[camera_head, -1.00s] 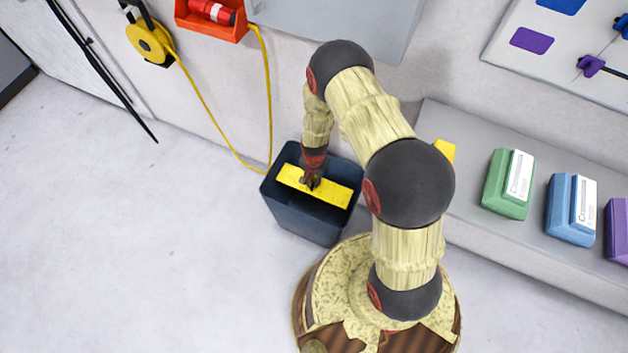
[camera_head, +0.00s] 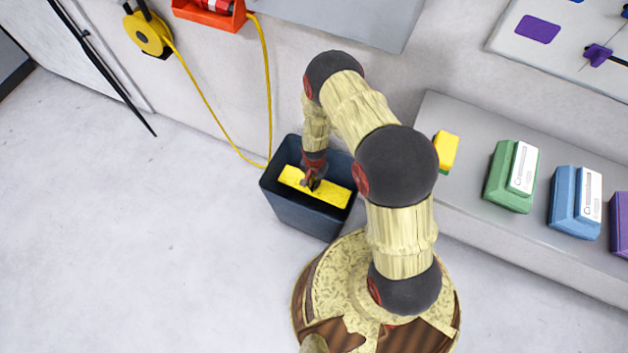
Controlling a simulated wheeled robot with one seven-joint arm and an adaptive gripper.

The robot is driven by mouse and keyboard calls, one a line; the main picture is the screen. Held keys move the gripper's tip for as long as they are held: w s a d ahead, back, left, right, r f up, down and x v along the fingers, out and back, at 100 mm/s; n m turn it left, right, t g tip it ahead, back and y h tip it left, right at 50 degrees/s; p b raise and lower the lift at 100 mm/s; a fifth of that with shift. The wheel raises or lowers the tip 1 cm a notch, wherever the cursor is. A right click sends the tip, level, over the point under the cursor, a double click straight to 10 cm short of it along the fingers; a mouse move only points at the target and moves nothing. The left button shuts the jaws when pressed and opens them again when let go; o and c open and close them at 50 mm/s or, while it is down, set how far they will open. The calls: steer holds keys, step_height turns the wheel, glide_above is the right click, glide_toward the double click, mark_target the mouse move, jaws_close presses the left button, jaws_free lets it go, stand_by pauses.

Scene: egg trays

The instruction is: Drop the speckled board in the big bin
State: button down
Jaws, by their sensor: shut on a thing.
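The speckled board (camera_head: 332,193) is a long yellow piece. It lies slanted across the mouth of the big bin, seemingly within its rim. My gripper (camera_head: 313,184) is shut on the board near its middle, from above. The big bin (camera_head: 301,216) is dark blue-grey, open at the top, and stands on the floor against the wall. The bin's inside is partly hidden by the board and my arm. The fingertips are small and partly hidden.
A grey ledge (camera_head: 470,205) on the right holds a yellow block (camera_head: 446,150), a green block (camera_head: 508,178), a blue block (camera_head: 572,200) and a purple block (camera_head: 621,222). A yellow cord (camera_head: 267,90) hangs on the wall behind the bin. The floor at left is clear.

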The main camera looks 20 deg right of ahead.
mark_target(314, 190)
steer(key=shift+f, duration=3.45)
steer(key=c, duration=1.9)
jaws_free()
step_height(314, 190, up, 12)
